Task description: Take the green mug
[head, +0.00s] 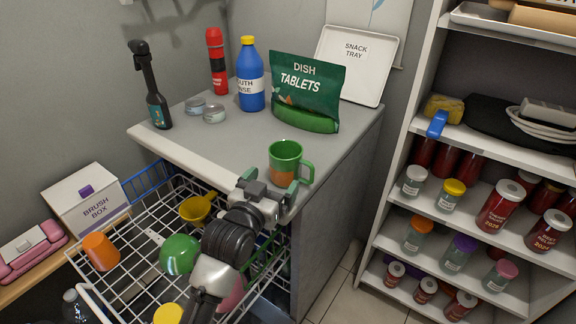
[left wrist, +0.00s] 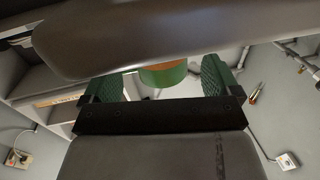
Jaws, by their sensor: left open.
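The green mug (head: 285,158), with an orange lower part and a handle on its right, stands upright near the front corner of the grey countertop (head: 205,137). My left gripper (head: 270,184) is open just in front of the mug, at the counter edge, and overlaps its lower part in the head view. In the left wrist view, the mug (left wrist: 163,74) shows between the two green finger pads of the open gripper (left wrist: 160,82), a little beyond them. A dark surface across the top hides the rest of the mug there. My right gripper is not in view.
Behind the mug stand a dish tablets bag (head: 306,90), a blue bottle (head: 250,78) and a snack tray (head: 354,62). A pulled-out wire rack (head: 140,232) with cups lies below the counter edge. Shelves with jars (head: 470,135) stand at right.

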